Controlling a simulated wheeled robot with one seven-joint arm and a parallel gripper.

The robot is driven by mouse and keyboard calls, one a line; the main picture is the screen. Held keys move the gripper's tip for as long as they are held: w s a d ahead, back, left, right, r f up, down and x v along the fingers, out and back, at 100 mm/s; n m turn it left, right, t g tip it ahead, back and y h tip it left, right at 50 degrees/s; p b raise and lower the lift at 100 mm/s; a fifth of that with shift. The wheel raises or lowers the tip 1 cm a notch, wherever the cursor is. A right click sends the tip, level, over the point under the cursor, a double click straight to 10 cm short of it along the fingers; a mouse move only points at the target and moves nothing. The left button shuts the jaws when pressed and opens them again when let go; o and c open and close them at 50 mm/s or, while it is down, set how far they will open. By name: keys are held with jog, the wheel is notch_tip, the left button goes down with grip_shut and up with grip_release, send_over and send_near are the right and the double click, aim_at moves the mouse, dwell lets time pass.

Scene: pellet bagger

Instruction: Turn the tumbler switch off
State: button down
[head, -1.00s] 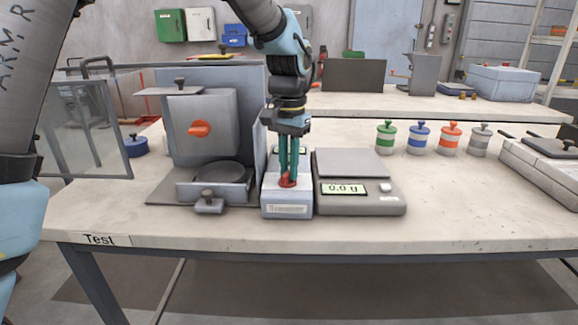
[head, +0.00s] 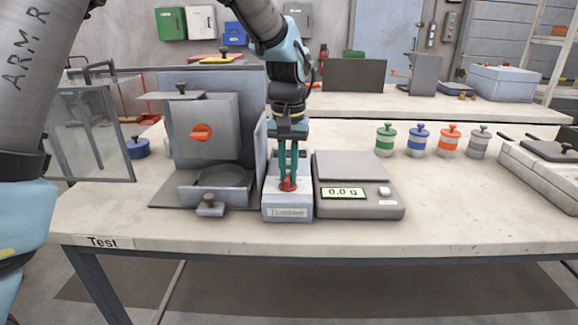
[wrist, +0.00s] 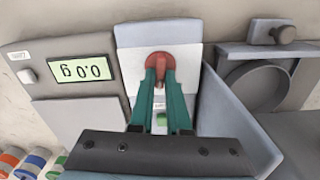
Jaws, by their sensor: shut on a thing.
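The tumbler switch is a red knob (head: 288,184) on a small grey and white box (head: 287,212) with a label on its front. The box stands on the table between the grey tumbler machine and the scale. My gripper (head: 288,178) points down from above with its teal fingers shut on the red knob. In the wrist view, the two fingertips (wrist: 159,72) meet the red knob (wrist: 159,61) on both sides. The fingers partly hide the knob and the white plate under it. I cannot read the switch position.
The scale (head: 358,205) reads 0.0 g, close on the right of the box. The tumbler machine (head: 205,150), with an orange knob and a round pan, stands close on the left. Several colored jars (head: 417,140) stand further right. The table front (head: 300,240) is clear.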

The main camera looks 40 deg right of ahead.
aim_at(287, 175)
jog(key=n+p, duration=0.1)
jog(key=n, duration=0.3)
jog(key=shift+w+r+p, duration=0.1)
jog(key=shift+p, duration=0.25)
jog(key=shift+a+n+p, duration=0.15)
jog(key=shift+n+p, duration=0.45)
jog(key=shift+n, duration=1.2)
jog(key=c, duration=0.9)
grip_release()
notch_tip(287, 175, up, 11)
jog(key=shift+f+b, duration=0.2)
jog(key=shift+b, duration=0.55)
